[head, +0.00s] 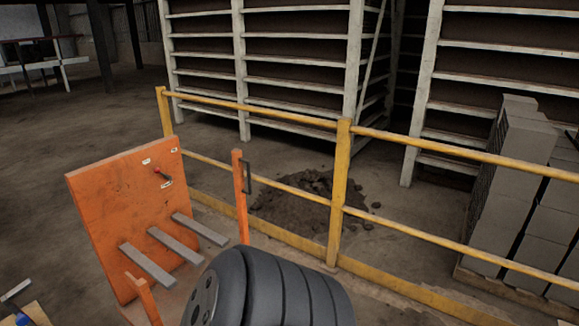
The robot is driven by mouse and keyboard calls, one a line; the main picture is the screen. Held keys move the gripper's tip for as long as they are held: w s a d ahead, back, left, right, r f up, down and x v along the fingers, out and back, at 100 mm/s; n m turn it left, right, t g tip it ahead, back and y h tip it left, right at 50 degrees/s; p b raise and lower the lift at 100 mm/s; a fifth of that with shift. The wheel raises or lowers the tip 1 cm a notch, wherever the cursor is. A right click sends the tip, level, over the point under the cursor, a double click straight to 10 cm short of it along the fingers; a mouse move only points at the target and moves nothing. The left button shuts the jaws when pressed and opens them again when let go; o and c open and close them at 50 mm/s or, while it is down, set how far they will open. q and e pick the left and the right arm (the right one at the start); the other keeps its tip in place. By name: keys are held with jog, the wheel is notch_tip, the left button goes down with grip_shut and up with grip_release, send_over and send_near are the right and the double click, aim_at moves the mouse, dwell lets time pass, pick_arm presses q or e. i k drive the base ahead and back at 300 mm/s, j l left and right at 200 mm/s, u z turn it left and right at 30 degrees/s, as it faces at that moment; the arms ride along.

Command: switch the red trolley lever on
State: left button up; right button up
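The orange trolley (105,195) stands left of centre, with its upright panel tilted in the picture. A small red lever (162,174) is on the upper right part of the panel's face. It slants down to the right and looks dark at its lower end. Small pale labels are near it. It is too small to tell whether it is on or off. Three grey bars (174,244) stick out from the panel below the lever. Neither of my grippers is in view.
A dark ribbed cylinder (275,290) fills the bottom centre, in front of the trolley. A yellow railing (340,190) runs behind the trolley. Beyond it are a dirt pile (305,200), pale racks (300,60) and stacked grey blocks (515,180). Open floor (50,130) lies at the left.

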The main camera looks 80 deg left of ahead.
aim_at(157, 170)
jog(key=u, duration=3.45)
